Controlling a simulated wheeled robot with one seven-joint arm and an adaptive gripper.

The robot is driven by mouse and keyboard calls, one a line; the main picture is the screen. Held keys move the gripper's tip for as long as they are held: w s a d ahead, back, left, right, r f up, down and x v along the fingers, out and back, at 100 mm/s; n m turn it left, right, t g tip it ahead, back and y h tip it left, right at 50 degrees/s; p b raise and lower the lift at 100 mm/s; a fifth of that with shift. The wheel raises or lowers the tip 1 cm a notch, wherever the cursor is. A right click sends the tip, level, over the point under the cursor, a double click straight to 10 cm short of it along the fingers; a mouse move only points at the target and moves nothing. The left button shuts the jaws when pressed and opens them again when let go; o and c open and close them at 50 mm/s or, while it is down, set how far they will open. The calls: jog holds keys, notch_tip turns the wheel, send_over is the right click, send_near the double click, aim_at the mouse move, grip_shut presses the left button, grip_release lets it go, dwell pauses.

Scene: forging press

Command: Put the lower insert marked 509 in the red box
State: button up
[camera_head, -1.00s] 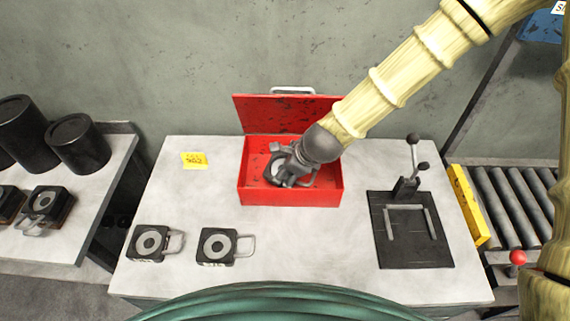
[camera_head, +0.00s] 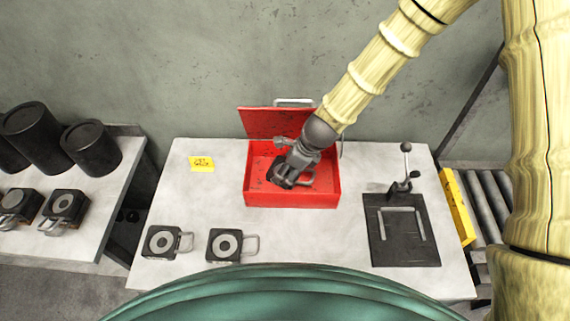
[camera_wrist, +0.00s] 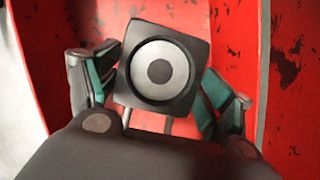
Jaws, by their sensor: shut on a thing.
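The red box (camera_head: 318,198) stands open on the table with its lid tilted back against the wall side. My gripper (camera_head: 288,172) reaches down into the box. In the wrist view my gripper (camera_wrist: 160,95) is shut on a dark square insert (camera_wrist: 192,87) with a grey ring on its face. The insert (camera_head: 280,178) is partly hidden by the gripper in the head view. It lies inside the box's outline, and I cannot tell whether it touches the floor of the box. Its marking does not show.
Two similar inserts with wire handles, one (camera_head: 161,241) and another (camera_head: 225,244), lie at the table's front left. A yellow note (camera_head: 201,164) lies behind them. A black lever fixture (camera_head: 402,238) stands at right. A side table (camera_head: 108,212) holds more inserts and black cylinders (camera_head: 92,148).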

jog(key=shift+f+b, duration=0.75)
jog(key=shift+b, duration=0.2)
jog(key=shift+f, duration=0.15)
jog(key=o, duration=2)
jog(key=shift+o, duration=0.2)
jog(key=shift+b+v, duration=0.95)
jog(key=shift+v, duration=2.95)
